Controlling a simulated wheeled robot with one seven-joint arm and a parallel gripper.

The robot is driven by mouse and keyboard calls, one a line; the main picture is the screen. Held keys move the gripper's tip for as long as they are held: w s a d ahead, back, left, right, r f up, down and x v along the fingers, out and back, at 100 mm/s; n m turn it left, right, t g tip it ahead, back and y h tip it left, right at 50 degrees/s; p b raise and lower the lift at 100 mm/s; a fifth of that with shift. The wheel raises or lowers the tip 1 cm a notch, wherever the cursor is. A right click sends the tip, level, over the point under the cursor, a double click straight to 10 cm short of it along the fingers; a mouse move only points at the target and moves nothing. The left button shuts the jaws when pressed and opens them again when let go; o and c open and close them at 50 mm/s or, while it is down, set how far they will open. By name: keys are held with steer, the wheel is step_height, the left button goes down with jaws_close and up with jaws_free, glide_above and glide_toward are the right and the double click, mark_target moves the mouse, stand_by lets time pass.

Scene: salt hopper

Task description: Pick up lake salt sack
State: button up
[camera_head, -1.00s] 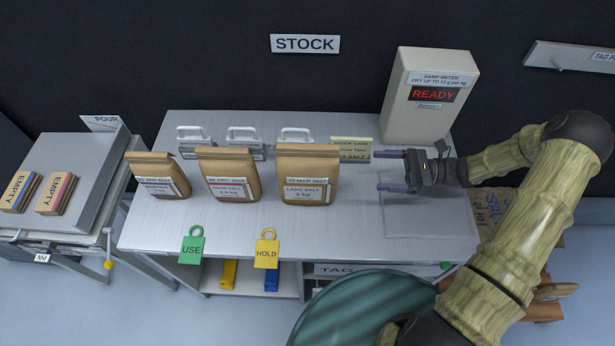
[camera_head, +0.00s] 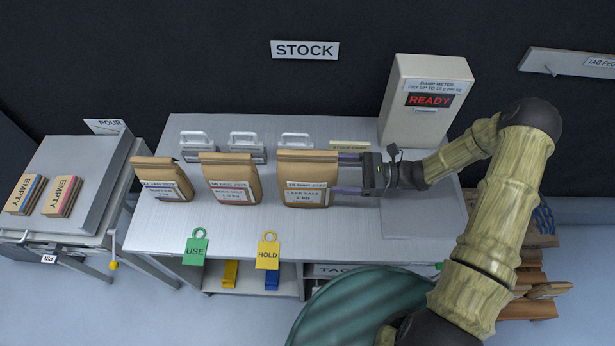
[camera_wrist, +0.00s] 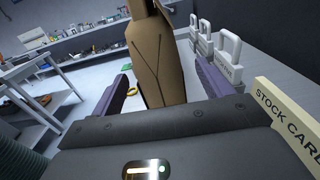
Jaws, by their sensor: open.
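The lake salt sack (camera_head: 305,177) is a brown paper sack with a white label reading "LAKE SALT". It stands upright at the right end of a row of three sacks on the metal table. My gripper (camera_head: 347,175) is at its right side, level with it, with the fingers reaching along its front and back. In the wrist view the sack (camera_wrist: 157,65) stands between the two purple fingers (camera_wrist: 168,92), with a gap visible on the left. The jaws are open. The far fingertips are partly hidden by the sack in the head view.
Two other sacks stand to the left, the middle one (camera_head: 231,180) and the left one (camera_head: 162,180). Grey handled blocks (camera_head: 247,150) and a stock card (camera_head: 350,147) stand behind. The damp meter (camera_head: 425,100) is at the back right.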

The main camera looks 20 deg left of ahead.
mark_target(316, 173)
steer(key=shift+x, duration=0.75)
steer(key=shift+s+a+r+p, duration=0.1)
steer(key=shift+s+a+p, duration=0.1)
steer(key=shift+a+p, duration=0.25)
steer(key=x, duration=0.1)
steer(key=p+x, duration=0.1)
steer(key=x, duration=0.2)
steer(key=shift+s+a+f+p, duration=0.1)
steer(key=shift+f+p, duration=0.15)
steer(key=shift+p, duration=0.05)
jaws_close()
steer(key=shift+r, duration=0.15)
